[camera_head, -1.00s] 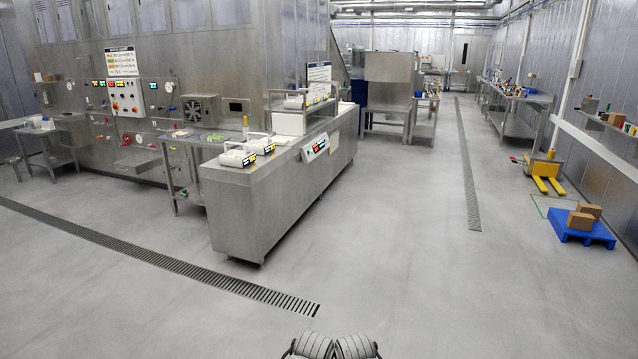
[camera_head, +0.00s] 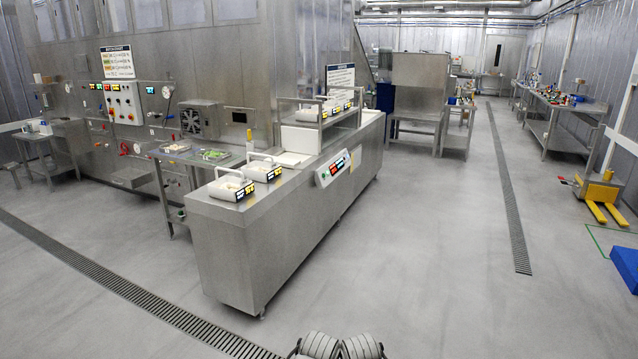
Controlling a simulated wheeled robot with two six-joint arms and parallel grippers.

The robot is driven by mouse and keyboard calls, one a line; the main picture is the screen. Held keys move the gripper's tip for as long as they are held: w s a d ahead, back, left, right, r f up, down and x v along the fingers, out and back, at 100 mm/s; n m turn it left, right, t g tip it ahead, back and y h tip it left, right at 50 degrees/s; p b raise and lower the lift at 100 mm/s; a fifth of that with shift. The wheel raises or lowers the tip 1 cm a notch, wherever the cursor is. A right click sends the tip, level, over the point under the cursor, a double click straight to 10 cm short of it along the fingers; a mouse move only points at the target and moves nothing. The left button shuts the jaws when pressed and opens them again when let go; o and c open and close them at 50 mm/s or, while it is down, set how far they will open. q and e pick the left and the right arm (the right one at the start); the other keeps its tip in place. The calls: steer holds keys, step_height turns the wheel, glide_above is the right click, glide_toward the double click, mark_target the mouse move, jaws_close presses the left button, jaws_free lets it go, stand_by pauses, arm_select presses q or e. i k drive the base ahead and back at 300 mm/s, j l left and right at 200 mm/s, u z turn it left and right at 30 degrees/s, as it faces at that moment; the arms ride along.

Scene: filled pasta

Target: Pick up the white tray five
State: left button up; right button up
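A white tray (camera_head: 228,190) with a handle and a small yellow-and-black label stands on the near end of the steel counter. A second similar white tray (camera_head: 260,170) stands just behind it. More small white trays (camera_head: 333,107) with yellow labels sit on the raised shelf above the counter. The numbers on the labels are too small to read, so I cannot tell which tray is five. Two grey ribbed parts of my own arms (camera_head: 342,346) show at the bottom edge. No gripper fingers are visible, and both arms are far from the trays.
The steel counter (camera_head: 262,240) stands ahead with open floor (camera_head: 430,260) to its right and in front. Floor drains run at left and right. A yellow pallet jack (camera_head: 602,195) and a blue pallet (camera_head: 626,268) are at the right. A side table (camera_head: 190,152) adjoins the counter.

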mark_target(260, 165)
steer(key=i+l+u, duration=0.1)
steer(key=i+u, duration=0.15)
steer(key=i, duration=0.2)
steer(key=i+l+u, duration=0.55)
steer(key=i, duration=0.3)
steer(key=i+l, duration=0.3)
steer(key=l, duration=0.15)
steer(key=i+l, duration=0.35)
steer(key=l, duration=0.1)
